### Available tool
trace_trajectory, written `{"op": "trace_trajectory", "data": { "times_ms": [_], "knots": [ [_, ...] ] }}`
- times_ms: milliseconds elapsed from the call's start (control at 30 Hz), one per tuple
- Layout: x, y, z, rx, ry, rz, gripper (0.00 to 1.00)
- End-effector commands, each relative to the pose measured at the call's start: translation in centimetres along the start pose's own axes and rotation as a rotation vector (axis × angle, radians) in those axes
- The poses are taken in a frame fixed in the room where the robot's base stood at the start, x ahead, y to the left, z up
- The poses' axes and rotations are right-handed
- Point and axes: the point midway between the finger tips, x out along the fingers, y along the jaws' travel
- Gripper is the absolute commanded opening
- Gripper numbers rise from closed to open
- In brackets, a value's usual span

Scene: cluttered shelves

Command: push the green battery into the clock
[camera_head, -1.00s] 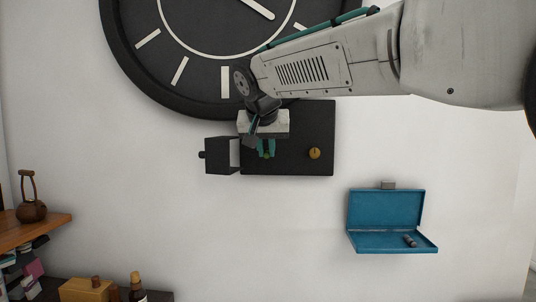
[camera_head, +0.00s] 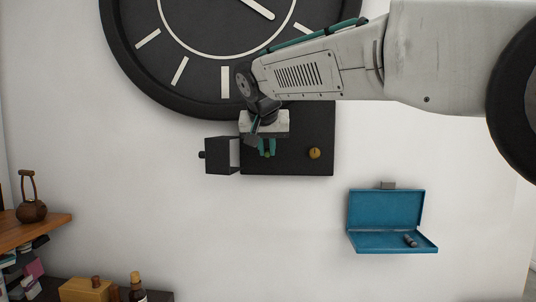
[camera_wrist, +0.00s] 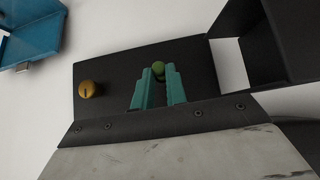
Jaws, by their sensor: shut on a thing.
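The clock (camera_head: 145,78) is large and black with white marks and hangs on the wall. A dark panel (camera_head: 295,120) sits just below it, with an open box-like hatch (camera_head: 222,156) at its left; the hatch also shows in the wrist view (camera_wrist: 268,50). My gripper (camera_head: 267,148) is in front of the panel, its teal fingers (camera_wrist: 159,84) shut on the green battery (camera_wrist: 158,68). Only the battery's rounded green end shows between the fingertips. The fingers hide the rest, and I cannot tell how deep it sits in the panel.
A round brass knob (camera_head: 314,153) stands on the panel, right of my gripper in the head view. An open blue case (camera_head: 385,208) with a small grey cylinder (camera_head: 410,240) is on the wall at lower right. A wooden shelf (camera_head: 45,225) with a brown vase is at far left.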

Motion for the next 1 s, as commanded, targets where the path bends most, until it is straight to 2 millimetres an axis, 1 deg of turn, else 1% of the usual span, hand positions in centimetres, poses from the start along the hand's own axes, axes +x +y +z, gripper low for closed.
{"op": "trace_trajectory", "data": {
  "times_ms": [633, 667, 700, 733, 1000],
  "knots": [
    [0.18, 0.0, -0.16, 0.0, 0.0, 0.0, 0.0],
    [0.17, 0.0, -0.15, 0.0, 0.0, 0.0, 0.22],
    [0.17, 0.0, -0.15, 0.0, 0.0, 0.0, 0.33],
    [0.17, 0.0, -0.15, 0.0, 0.0, 0.0, 0.39],
    [0.08, -0.01, -0.14, 0.0, 0.0, 0.0, 0.39]
  ]
}}
